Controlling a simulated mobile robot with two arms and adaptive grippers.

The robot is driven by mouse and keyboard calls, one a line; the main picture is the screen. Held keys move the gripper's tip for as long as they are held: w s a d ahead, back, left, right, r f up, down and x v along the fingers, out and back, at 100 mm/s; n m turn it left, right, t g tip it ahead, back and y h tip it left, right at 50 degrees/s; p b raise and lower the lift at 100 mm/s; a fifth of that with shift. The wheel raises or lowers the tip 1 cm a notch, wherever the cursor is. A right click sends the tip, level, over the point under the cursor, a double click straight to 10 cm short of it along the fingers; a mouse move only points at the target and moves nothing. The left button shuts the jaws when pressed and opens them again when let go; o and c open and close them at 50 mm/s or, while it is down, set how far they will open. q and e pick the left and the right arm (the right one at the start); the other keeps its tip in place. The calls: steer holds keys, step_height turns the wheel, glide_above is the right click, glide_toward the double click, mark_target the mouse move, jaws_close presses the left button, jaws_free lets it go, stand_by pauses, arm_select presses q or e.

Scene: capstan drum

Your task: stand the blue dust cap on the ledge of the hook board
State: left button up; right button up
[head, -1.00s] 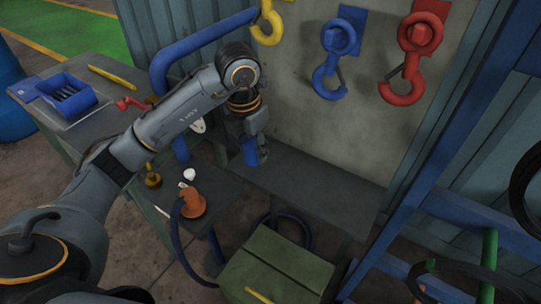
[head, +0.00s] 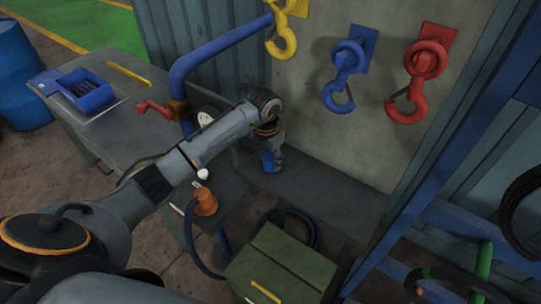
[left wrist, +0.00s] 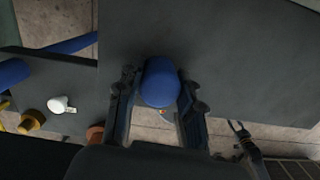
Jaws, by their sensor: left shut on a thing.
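The blue dust cap (head: 267,161) is held in my left gripper (head: 272,166), beside the grey hook board. In the left wrist view the cap (left wrist: 160,82) sits between the two fingers (left wrist: 158,100), which are shut on it. The dark ledge (head: 335,193) runs along the foot of the board (head: 325,130). The cap is over the left part of the ledge. In the left wrist view the ledge (left wrist: 225,50) fills the area behind the cap. I cannot tell whether the cap touches it. My right gripper is not in view.
Yellow (head: 283,42), blue (head: 345,75) and red (head: 416,85) hooks hang above the ledge. An orange part (head: 205,202) stands left of the ledge. A green box (head: 285,262) is in front, and a blue frame post (head: 425,165) is on the right. Most of the ledge is clear.

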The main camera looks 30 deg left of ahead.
mark_target(268, 159)
arm_select(q)
steer(key=shift+f, duration=0.25)
steer(key=o, duration=0.9)
steer(key=shift+r, duration=0.1)
steer(key=shift+o, duration=0.6)
steer(key=shift+r, duration=0.3)
steer(key=r+b, duration=0.1)
steer(key=r, duration=0.2)
steer(key=r+b, duration=0.2)
steer(key=r, duration=0.2)
steer(key=s+r+b, duration=0.1)
steer(key=r, duration=0.3)
steer(key=shift+s+a+r, duration=0.1)
steer(key=shift+s+r, duration=0.05)
steer(key=shift+r, duration=0.2)
